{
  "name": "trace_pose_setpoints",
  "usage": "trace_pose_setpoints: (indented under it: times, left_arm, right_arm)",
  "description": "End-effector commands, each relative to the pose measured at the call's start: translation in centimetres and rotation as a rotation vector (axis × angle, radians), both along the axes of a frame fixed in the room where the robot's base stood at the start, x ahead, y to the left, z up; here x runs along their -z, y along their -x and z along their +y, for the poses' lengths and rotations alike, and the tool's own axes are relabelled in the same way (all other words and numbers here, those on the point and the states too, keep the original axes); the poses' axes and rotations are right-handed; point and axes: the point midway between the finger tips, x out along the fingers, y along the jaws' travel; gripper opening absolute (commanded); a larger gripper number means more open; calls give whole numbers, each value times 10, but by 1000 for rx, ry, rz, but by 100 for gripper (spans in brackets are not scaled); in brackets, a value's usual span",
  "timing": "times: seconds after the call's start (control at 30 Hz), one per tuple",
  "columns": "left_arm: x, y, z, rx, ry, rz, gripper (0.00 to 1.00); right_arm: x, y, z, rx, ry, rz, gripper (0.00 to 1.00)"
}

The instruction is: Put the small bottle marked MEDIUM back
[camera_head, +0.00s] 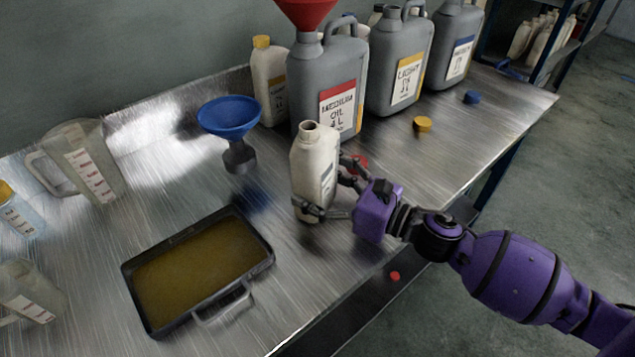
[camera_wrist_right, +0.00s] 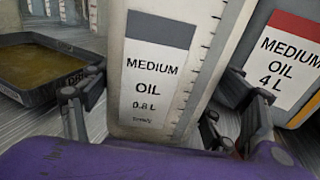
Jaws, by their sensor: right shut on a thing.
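The small white bottle (camera_head: 314,163) stands roughly upright with no cap on its neck, in front of the large grey can. In the right wrist view the small bottle (camera_wrist_right: 158,68) shows its label MEDIUM OIL 0.8 L. My right gripper (camera_head: 330,192) is shut on its lower part, one finger on each side. It also shows in the right wrist view (camera_wrist_right: 165,115). Whether the bottle's base touches the table cannot be told. My left gripper is not in view.
The grey MEDIUM OIL 4 L can (camera_head: 338,75) with a red funnel (camera_head: 306,10) stands close behind. A blue funnel (camera_head: 229,120), an oil-filled tray (camera_head: 262,272) and a clear jug (camera_head: 88,160) are to the left.

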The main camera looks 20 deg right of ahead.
Motion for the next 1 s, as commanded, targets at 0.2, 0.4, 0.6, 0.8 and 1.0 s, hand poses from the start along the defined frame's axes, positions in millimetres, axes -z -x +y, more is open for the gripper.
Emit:
trace_pose_setpoints:
  times: [0.2,0.4,0.6,0.8,1.0]
  left_arm:
    - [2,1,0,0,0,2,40]
    - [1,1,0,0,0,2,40]
    - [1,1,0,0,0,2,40]
    - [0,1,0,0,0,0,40]
    - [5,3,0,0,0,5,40]
  right_arm:
    - [3,0,0,0,-1,1,84]
    - [3,0,0,0,-1,1,98]
    - [2,0,0,0,-1,1,98]
    - [0,4,-4,1,0,1,98]
    - [3,32,-25,3,-1,6,98]
